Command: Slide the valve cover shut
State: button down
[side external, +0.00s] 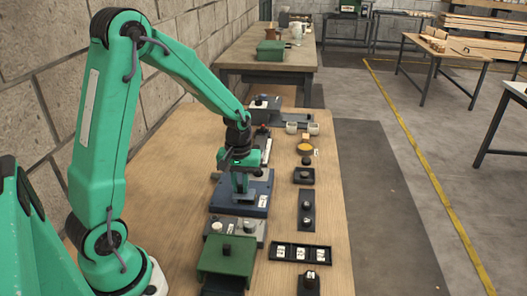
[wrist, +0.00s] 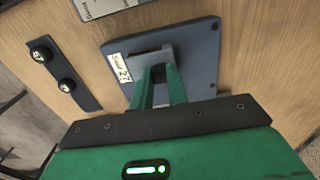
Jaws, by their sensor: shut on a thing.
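My gripper (side external: 241,186) points down over a blue-grey unit (side external: 262,184) near the middle of the bench. In the wrist view, the two green fingers (wrist: 159,72) are shut on a grey upright handle (wrist: 147,54). The handle rises from a flat blue-grey plate (wrist: 203,68) with a white label at its left corner. This plate looks like the valve cover, but I cannot tell for sure. The fingers hide part of the handle, and the gripper body hides the plate's near side. No valve opening is visible.
A grey box with knobs (side external: 248,230) and a green box (side external: 228,257) stand nearer the camera. A black strip with two round knobs (side external: 307,210) lies to the right. A black labelled tray (side external: 300,252) and small cups (side external: 292,127) also stand on the bench.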

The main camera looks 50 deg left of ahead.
jog(key=shift+w+d, duration=0.2)
jog(key=shift+w, duration=0.05)
jog(key=c, duration=1.7)
grip_release()
jog(key=o, duration=0.3)
jog(key=shift+o, duration=0.2)
jog(key=shift+s, duration=0.1)
jog(key=shift+r, duration=0.2)
jog(key=shift+r, duration=3.75)
